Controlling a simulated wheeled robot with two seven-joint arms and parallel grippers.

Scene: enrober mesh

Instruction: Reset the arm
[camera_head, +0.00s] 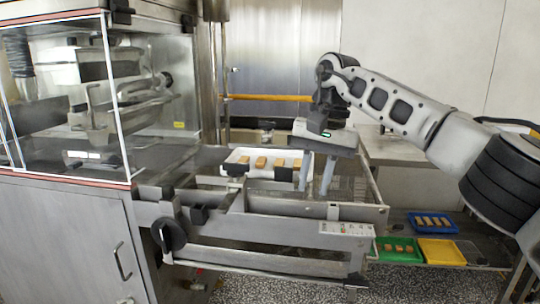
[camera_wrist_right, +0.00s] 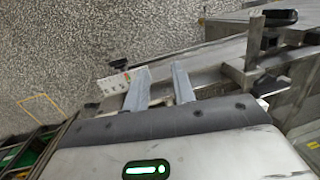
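My right arm comes in from the right in the head view. Its gripper (camera_head: 317,190) points down over the right end of the enrober's mesh belt frame, just right of a white tray (camera_head: 236,158). The two fingers are apart with nothing between them. The right wrist view also shows the open, empty fingers (camera_wrist_right: 160,84) over the steel frame. The tray holds several tan bars (camera_head: 261,162) and lies on the belt. My left gripper does not show in the head view.
The enrober (camera_head: 70,240) with its clear hood stands at the left. A steel table (camera_head: 400,150) is behind my right arm. On a low shelf at right are a blue tray (camera_head: 410,226) and a green tray (camera_head: 380,256) with bars, and a yellow tray (camera_head: 442,252).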

